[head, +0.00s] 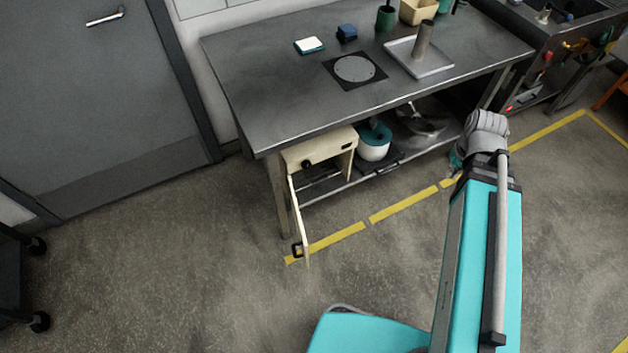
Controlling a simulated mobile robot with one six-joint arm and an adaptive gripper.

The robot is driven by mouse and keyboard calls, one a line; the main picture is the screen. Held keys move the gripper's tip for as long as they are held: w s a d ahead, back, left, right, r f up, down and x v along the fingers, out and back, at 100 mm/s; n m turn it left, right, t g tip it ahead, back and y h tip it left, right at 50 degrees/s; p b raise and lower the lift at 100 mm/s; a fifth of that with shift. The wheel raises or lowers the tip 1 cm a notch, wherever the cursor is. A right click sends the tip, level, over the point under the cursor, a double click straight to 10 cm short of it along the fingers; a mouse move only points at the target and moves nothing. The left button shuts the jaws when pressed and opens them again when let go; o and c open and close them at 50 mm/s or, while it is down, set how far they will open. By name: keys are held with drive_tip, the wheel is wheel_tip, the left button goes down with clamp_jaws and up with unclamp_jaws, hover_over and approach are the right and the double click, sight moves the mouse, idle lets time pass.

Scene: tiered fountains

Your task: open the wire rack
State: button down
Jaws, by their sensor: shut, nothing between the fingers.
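A cream oven-like box (320,150) stands on the shelf under the grey table, with a dark knob on its front.
A white and teal pot (374,142) and a metal pan (422,118) share the shelf. The table (270,100) holds a hotplate (355,69), a tray with a cylinder (420,57) and small blocks. The floor before the box is clear, with yellow tape (335,241).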

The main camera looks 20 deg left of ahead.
drive_tip(key=w+a+f+n+t+y+b, duration=0.15)
drive_tip(key=w+a+f+b, duration=0.25)
drive_tip(key=a+f+b, duration=0.55)
drive_tip(key=w+a+f+n+t+b, duration=0.1)
drive_tip(key=w+a+f+n+b, duration=0.25)
drive_tip(key=a+f+b, duration=0.6)
drive_tip(key=n+t+y+b, duration=0.1)
drive_tip(key=n+y+b, duration=0.3)
drive_tip(key=b, duration=1.9)
approach(312, 178)
drive_tip(key=shift+s+d+r+h, duration=0.2)
drive_tip(key=shift+s+r, duration=0.15)
drive_tip(key=shift+r, duration=0.4)
drive_tip(key=shift+s+d+r+h, duration=0.15)
drive_tip(key=shift+s+r, duration=0.2)
drive_tip(key=shift+r, duration=0.4)
drive_tip(key=shift+b+x, duration=4.15)
drive_tip(key=shift+x, duration=0.85)
drive_tip(key=shift+r, duration=0.1)
